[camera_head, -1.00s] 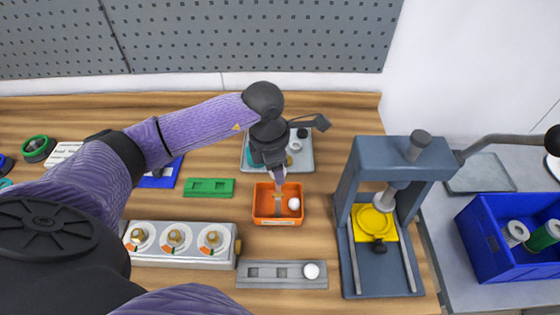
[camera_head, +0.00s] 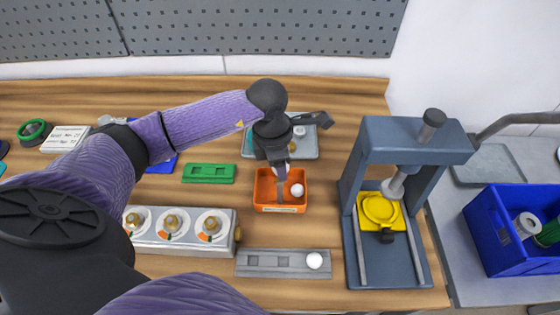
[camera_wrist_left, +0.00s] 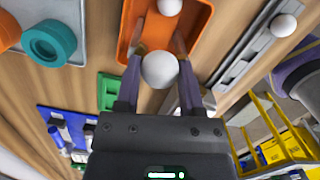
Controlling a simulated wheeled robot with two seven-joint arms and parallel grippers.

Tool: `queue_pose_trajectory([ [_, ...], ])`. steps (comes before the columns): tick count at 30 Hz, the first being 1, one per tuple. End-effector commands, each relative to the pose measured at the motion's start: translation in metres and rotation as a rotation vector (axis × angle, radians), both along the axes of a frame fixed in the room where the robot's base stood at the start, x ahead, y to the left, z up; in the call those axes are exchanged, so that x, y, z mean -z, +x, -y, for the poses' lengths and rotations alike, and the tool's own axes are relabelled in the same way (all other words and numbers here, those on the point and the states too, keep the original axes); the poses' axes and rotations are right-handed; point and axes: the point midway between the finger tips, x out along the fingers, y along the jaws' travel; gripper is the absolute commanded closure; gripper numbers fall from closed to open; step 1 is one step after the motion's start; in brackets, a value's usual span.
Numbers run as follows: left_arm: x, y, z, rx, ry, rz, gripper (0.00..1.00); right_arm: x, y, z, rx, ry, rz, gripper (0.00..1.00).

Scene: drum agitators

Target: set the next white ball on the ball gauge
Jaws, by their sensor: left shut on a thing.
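My left gripper (camera_head: 281,173) is shut on a white ball (camera_wrist_left: 160,70), which shows between its fingertips in the left wrist view. It holds the ball above the back part of the orange tray (camera_head: 264,208). Another white ball (camera_head: 297,190) lies in the tray, to the right. The ball gauge (camera_head: 262,271) is a grey bar with recesses, lying in front of the tray. One white ball (camera_head: 314,260) sits at its right end; the recesses to the left look empty. The gauge (camera_wrist_left: 232,67) also shows in the left wrist view. My right gripper is not in view.
A grey-blue press (camera_head: 368,160) with a yellow disc stands right of the tray and gauge. A box with three dials (camera_head: 188,248) lies left of the gauge. A green block (camera_head: 208,173) and a grey tray of parts (camera_head: 308,151) lie behind. A blue bin (camera_head: 500,240) is far right.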

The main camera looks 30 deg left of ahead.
Motion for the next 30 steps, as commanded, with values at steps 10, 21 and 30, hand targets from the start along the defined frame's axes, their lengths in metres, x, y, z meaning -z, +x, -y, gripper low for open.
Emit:
queue_pose_trajectory([
  [10,0.0044,-0.0004,0.0000,0.000,0.000,-0.001,1.00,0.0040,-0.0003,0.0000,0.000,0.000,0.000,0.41],
  [21,0.0069,-0.0024,0.0010,0.002,-0.001,-0.010,0.10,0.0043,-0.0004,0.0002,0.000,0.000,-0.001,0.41],
  [30,0.0075,-0.0032,0.0016,0.004,-0.002,-0.014,0.10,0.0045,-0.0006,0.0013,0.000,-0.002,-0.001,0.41],
])
